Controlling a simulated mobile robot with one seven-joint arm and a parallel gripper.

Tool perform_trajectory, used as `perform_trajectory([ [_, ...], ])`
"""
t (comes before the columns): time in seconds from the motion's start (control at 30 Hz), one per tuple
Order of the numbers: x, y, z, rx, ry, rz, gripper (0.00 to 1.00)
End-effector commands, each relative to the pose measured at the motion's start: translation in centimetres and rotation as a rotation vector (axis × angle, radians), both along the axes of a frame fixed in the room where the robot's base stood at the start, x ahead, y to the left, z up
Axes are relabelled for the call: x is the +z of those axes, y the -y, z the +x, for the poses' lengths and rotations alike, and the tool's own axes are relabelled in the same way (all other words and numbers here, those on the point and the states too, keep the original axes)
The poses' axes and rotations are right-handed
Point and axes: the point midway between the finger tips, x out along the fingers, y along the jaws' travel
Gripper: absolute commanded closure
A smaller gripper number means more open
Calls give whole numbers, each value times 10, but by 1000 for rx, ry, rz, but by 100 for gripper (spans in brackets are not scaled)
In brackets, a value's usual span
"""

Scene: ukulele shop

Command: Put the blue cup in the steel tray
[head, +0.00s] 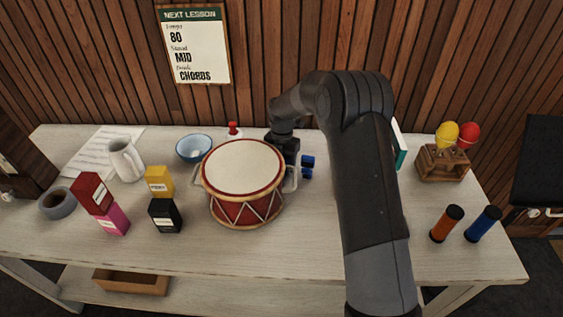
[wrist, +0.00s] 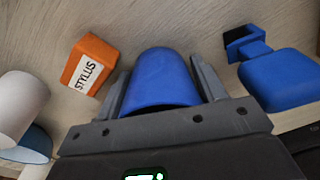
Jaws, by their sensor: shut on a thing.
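The blue cup (wrist: 160,78) is between the two fingers of my gripper (wrist: 162,85) in the wrist view, with a rounded blue side showing. My gripper is shut on it. In the head view my gripper (head: 286,152) is behind the drum's right side, and the cup cannot be made out there. I cannot make out the steel tray for certain. Pale metal-looking handles (head: 292,180) show at both sides of the drum (head: 243,168), and the drum hides what lies between them.
An orange STYLUS box (wrist: 88,64) is left of the cup; a blue object (wrist: 280,78) is to its right. A blue bowl (head: 194,148), white mug (head: 126,160), small boxes (head: 164,215) and a shaker holder (head: 443,163) stand on the table. Its front middle is clear.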

Motion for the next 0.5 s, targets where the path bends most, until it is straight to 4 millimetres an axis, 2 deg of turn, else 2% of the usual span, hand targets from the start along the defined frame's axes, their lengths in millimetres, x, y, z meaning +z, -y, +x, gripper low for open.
perform_trajectory([
  [0.27,-3,0,0,0,0,0,80],
  [0.3,-2,0,0,0,0,0,34],
  [0.5,-2,0,0,0,0,0,17],
])
